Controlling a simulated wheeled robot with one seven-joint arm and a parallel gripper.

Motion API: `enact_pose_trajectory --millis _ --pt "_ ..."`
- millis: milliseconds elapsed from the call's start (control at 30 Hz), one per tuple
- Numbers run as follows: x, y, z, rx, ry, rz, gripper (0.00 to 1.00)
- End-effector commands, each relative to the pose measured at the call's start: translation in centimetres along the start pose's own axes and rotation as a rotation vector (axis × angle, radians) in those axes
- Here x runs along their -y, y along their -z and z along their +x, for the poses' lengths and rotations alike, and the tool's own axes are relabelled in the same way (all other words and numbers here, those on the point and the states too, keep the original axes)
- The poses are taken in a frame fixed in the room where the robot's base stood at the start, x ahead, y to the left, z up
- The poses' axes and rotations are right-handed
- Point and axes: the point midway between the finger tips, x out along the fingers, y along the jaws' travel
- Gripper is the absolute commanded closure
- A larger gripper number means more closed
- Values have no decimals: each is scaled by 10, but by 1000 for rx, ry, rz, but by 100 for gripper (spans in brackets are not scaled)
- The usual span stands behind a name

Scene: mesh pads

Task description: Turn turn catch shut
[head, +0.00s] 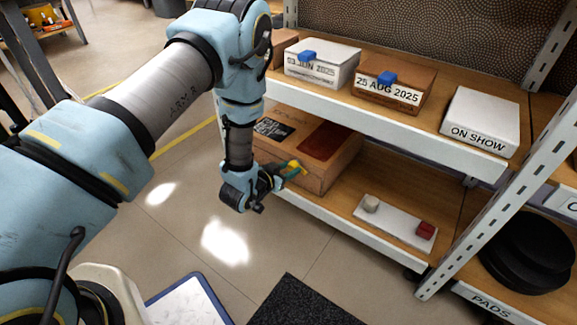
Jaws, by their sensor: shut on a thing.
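My gripper (280,177) is in front of the left side of the lower shelf, by the front of a brown box (315,175). It is shut on a small green and yellow piece (295,168). The fingers hide part of that piece, and I cannot tell whether it is fixed to the box. The box has a dark label and a dark red patch on top. To its right a white plate (396,222) carries a grey block (371,203) and a red block (426,230). I cannot tell which part is the turn catch.
The upper shelf holds a white box (322,70) and a brown box (408,97), each with a blue piece on top, and a white block marked ON SHOW (480,118). A slotted post (500,165) stands at right, before black discs (530,250). A black mat (305,302) lies on the floor.

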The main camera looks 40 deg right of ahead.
Motion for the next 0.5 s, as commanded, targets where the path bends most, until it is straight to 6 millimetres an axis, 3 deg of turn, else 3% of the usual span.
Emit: enact_pose_trajectory --millis 500 --pt "-4 -2 0 2 187 454 100"
